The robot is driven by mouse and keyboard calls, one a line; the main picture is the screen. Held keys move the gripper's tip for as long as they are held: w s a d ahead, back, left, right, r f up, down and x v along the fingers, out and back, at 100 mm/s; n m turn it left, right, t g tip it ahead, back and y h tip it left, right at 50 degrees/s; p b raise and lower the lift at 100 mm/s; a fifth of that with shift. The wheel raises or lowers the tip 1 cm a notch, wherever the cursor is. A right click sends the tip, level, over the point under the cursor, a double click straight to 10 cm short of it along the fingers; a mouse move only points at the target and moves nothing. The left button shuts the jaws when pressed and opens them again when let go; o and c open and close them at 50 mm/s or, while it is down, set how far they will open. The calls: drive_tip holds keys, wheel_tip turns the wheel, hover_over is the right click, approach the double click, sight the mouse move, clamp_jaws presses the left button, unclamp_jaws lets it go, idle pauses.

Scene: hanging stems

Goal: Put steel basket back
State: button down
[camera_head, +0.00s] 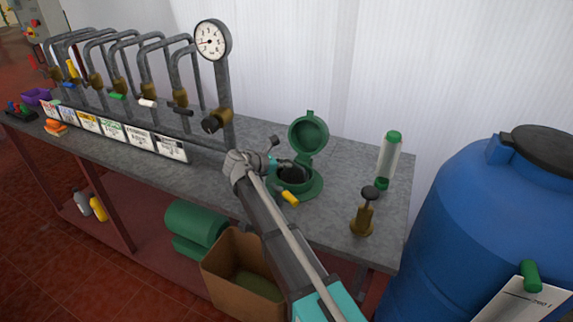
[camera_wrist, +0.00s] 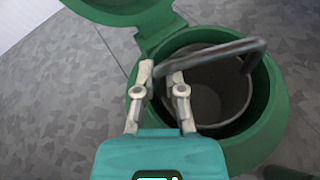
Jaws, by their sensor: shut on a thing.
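The steel basket (camera_wrist: 213,92) is a grey cylinder with a dark bent handle (camera_wrist: 215,55). In the wrist view it sits inside the round green housing (camera_wrist: 268,112), its rim within the opening. The green lid (camera_wrist: 118,8) is swung open on its hinge; in the head view the lid (camera_head: 309,135) stands upright behind the housing (camera_head: 312,190). My gripper (camera_wrist: 162,78) is shut on the near end of the basket's handle, above the left side of the housing. In the head view my gripper (camera_head: 280,165) partly hides the opening. How deep the basket sits is not clear.
A yellow-handled part (camera_head: 290,198) is at the housing's front. A brass valve (camera_head: 363,215) and a clear green-capped cylinder (camera_head: 388,160) stand to the right. Pipes with a gauge (camera_head: 212,40) rise on the left. A blue barrel (camera_head: 490,230) stands right of the bench.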

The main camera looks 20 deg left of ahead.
drive_tip(key=shift+f, duration=0.1)
drive_tip(key=c, duration=0.7)
unclamp_jaws()
drive_tip(key=shift+s+a+r, duration=0.15)
drive_tip(key=shift+s+r, duration=0.1)
drive_tip(key=shift+r, duration=0.05)
drive_tip(key=p+v, duration=0.4)
drive_tip(key=v, duration=0.7)
drive_tip(key=shift+s+a, duration=0.15)
